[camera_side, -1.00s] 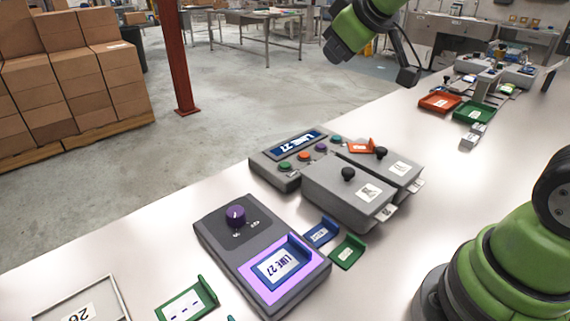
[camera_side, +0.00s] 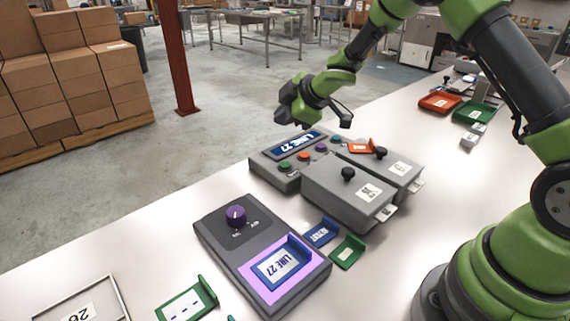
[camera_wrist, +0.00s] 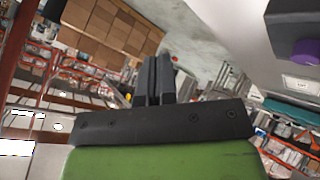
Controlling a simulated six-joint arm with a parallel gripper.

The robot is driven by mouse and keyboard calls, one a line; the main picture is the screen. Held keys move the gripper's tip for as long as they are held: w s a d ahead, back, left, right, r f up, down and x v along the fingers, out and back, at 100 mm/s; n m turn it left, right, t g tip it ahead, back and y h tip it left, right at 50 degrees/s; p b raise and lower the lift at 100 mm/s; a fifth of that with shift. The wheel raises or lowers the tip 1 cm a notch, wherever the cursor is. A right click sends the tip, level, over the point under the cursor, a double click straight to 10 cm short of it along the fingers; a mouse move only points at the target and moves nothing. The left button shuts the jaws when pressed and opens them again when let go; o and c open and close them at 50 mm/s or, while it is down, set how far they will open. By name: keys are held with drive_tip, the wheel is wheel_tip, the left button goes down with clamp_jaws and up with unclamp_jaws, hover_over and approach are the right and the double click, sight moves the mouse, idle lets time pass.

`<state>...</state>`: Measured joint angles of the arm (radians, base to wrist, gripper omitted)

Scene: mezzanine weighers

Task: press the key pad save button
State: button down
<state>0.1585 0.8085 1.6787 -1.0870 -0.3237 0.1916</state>
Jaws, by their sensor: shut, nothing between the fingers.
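The key pad (camera_side: 268,166) is a grey box on the white bench. It has a blue "LINE 27" display (camera_side: 297,142) and a row of round buttons: green (camera_side: 285,167), orange-red (camera_side: 305,156), purple (camera_side: 321,147) and teal (camera_side: 336,140). I cannot read which button is save. My gripper (camera_side: 284,120) is just above and behind the display in the side view, apart from the pad. In the wrist view its two dark fingers (camera_wrist: 153,80) are together with nothing between them. The key pad is not recognisable in the wrist view.
Two grey lidded boxes with black knobs (camera_side: 345,190) stand against the pad's right side. An orange holder (camera_side: 361,146) is behind them. A dark unit with a purple knob (camera_side: 236,215) sits in front; its knob shows in the wrist view (camera_wrist: 300,52).

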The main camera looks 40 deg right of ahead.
sight(285, 165)
drive_tip(key=shift+f, duration=4.4)
drive_tip(key=shift+f, duration=0.1)
drive_tip(key=shift+f, duration=0.3)
